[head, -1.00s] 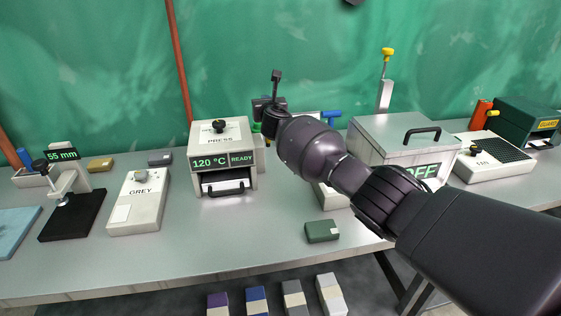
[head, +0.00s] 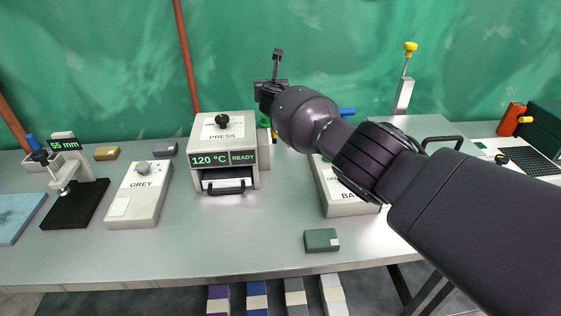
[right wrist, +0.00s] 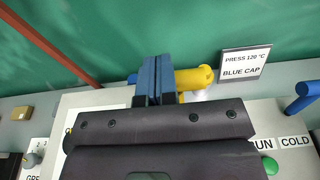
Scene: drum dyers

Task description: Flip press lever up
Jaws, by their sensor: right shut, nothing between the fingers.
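The press (head: 224,180) is a white box with a black top knob, a "120 °C READY" display and a front drawer with a black handle. My right gripper (head: 262,92) is above its right back corner in the head view. In the right wrist view the blue-grey fingers (right wrist: 156,68) are shut and empty. A yellow cylindrical grip (right wrist: 194,77) lies sideways just right of the fingers, partly hidden behind them; it looks like the press lever's handle. I cannot tell whether they touch. The lever's shaft is hidden. My left gripper is out of view.
A sign (right wrist: 247,63) reading "PRESS 120 °C BLUE CAP" stands behind. The GREY box (head: 138,194) is left of the press; another white unit (head: 340,192) is right, under my arm. A green block (head: 321,240) lies near the front edge.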

